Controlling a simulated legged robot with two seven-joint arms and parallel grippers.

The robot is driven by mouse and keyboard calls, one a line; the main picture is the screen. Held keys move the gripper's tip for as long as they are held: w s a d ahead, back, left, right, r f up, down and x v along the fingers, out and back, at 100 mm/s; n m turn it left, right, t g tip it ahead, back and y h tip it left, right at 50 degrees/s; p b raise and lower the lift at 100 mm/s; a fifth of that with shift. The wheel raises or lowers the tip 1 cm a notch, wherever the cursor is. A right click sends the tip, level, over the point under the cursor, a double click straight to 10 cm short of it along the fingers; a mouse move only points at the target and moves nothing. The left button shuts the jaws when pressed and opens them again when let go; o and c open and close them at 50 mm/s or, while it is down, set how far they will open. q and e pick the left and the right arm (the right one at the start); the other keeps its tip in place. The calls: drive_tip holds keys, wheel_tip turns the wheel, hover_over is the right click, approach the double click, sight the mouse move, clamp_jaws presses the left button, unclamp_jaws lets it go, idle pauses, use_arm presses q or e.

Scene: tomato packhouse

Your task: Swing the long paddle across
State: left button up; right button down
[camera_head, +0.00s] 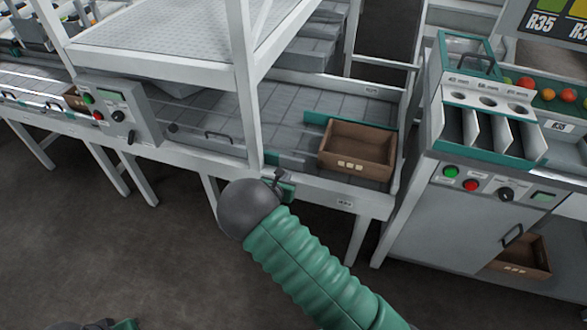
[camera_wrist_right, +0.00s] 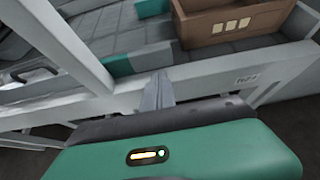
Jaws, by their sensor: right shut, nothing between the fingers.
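My right gripper (camera_head: 279,176) is in front of the front rail of the grading table, beside the white upright. In the right wrist view its fingers (camera_wrist_right: 158,92) are together and empty, in front of the pale rail. A long teal bar (camera_head: 318,118) lies on the roller bed behind a brown crate; it looks like the long paddle, but I cannot be sure. The crate hides part of it. A shorter teal piece (camera_head: 291,160) lies at the bed's front edge, left of the crate. Only a bit of my left gripper (camera_head: 124,324) shows at the bottom left; its fingers are hidden.
The brown crate (camera_head: 368,143) stands on the right end of the bed. A white upright (camera_head: 245,90) and a control box (camera_head: 120,108) stand to the left. A sizing cabinet (camera_head: 440,215) stands at the right.

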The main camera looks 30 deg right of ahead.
sight(297, 163)
drive_tip(key=x, duration=0.2)
drive_tip(key=b+x, duration=0.1)
drive_tip(key=x, duration=0.2)
drive_tip(key=r+x, duration=0.1)
drive_tip(key=x, duration=0.2)
drive_tip(key=shift+w+d+r, duration=0.1)
drive_tip(key=shift+w+d, duration=0.1)
drive_tip(key=shift+d, duration=0.25)
drive_tip(key=shift+w+d, duration=0.35)
